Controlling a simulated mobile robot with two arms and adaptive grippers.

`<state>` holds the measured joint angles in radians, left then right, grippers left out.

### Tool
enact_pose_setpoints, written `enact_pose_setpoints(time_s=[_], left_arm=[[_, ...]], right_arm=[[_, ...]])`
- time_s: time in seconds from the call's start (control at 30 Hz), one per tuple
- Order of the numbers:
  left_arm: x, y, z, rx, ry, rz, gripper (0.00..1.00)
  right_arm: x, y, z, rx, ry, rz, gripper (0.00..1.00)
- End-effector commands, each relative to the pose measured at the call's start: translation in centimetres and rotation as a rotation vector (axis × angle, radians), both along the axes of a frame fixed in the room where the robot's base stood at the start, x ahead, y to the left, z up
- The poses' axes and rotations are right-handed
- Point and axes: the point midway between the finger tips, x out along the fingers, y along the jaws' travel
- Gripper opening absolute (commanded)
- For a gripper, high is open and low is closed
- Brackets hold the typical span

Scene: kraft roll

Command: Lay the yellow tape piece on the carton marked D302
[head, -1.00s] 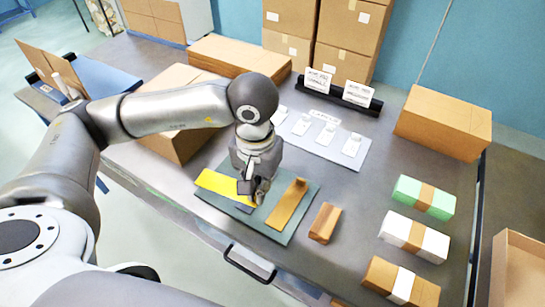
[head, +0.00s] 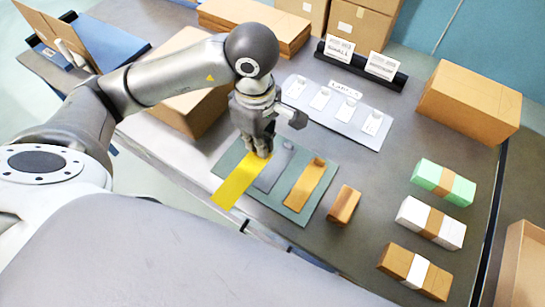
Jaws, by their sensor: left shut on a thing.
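My left gripper (head: 262,153) is shut on the far end of the yellow tape piece (head: 237,182). The flat yellow strip slants down to the left from the fingers, across the green mat (head: 283,202) and past its front left edge. It looks raised off the mat, but the height is hard to tell. A closed brown carton (head: 188,112) stands behind my left arm, partly hidden by it. Another brown carton (head: 468,104) stands at the right back. I cannot read a D302 mark on either. My right gripper is not in view.
A grey strip (head: 273,170) and a brown tape strip (head: 304,185) lie on the mat, with a small brown block (head: 344,205) beside it. Several banded bundles (head: 431,222) line the right side. A label tray (head: 345,128) and sign holder (head: 350,64) stand behind.

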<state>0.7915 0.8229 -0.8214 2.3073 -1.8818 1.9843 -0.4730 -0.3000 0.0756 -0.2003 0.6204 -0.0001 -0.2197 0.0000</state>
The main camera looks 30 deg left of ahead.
Motion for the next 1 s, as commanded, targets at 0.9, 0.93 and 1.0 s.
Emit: enact_pose_setpoints(time_s=[0.9,0.93,1.0], left_arm=[[11.1,7.0,-9.0,-0.001,0.002,0.048,0.00],[11.2,7.1,-9.1,-0.001,0.001,0.049,0.00],[11.4,7.2,-9.4,-0.001,0.001,0.049,0.00]], right_arm=[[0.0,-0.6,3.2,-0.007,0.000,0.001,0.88],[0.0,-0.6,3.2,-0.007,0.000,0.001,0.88],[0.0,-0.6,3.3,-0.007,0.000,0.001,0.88]])
